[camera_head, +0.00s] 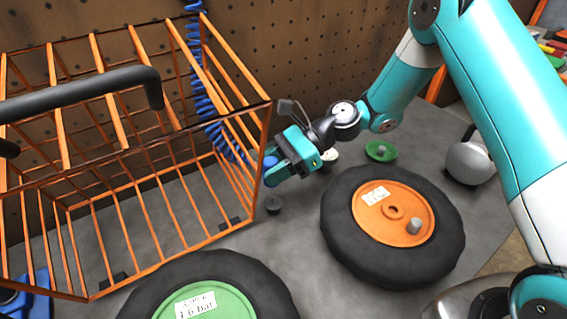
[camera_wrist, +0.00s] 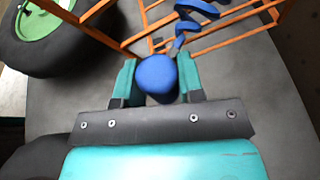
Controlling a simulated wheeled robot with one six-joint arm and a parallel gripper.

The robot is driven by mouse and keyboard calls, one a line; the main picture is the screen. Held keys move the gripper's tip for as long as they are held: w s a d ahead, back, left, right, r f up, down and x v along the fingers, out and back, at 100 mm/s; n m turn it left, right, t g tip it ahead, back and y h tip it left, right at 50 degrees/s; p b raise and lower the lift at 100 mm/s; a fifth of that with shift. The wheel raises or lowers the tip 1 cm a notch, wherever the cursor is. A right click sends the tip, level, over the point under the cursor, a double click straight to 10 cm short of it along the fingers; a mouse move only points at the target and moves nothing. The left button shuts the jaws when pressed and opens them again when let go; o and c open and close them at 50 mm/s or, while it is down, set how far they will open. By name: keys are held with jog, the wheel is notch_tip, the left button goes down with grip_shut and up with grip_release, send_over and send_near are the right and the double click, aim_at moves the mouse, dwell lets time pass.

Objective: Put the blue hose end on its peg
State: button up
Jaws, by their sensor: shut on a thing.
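The blue hose end (camera_wrist: 157,76) is a rounded blue piece between my gripper's two teal fingers in the wrist view. My gripper (camera_head: 272,172) is shut on it, beside the right side of the orange wire cage, with only a small part of the blue end showing in the head view. The coiled blue hose (camera_head: 206,100) runs down behind and through the cage bars; it also shows in the wrist view (camera_wrist: 184,28). A small dark knob (camera_head: 274,203) stands on the grey surface just below my gripper. I cannot tell whether it is the peg.
The orange wire cage (camera_head: 262,122) with a black handle (camera_head: 85,90) fills the left. A tyre with an orange hub (camera_head: 393,213) lies at right, and one with a green hub (camera_head: 215,302) at front. A green disc (camera_head: 380,151) lies behind. A brown pegboard (camera_head: 290,40) stands at the back.

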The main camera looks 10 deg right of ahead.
aim_at(274, 198)
jog(key=shift+f+b, duration=2.7)
jog(key=shift+b, duration=0.2)
jog(key=shift+s+r+p, duration=0.1)
jog(key=shift+s+p, duration=0.05)
jog(key=shift+p, duration=0.95)
jog(key=shift+f, duration=0.65)
jog(key=o, duration=0.8)
jog(key=shift+d, duration=0.1)
jog(key=shift+p+v, duration=1.3)
jog(key=shift+v, duration=1.05)
jog(key=p+v, duration=0.3)
jog(key=v, duration=0.3)
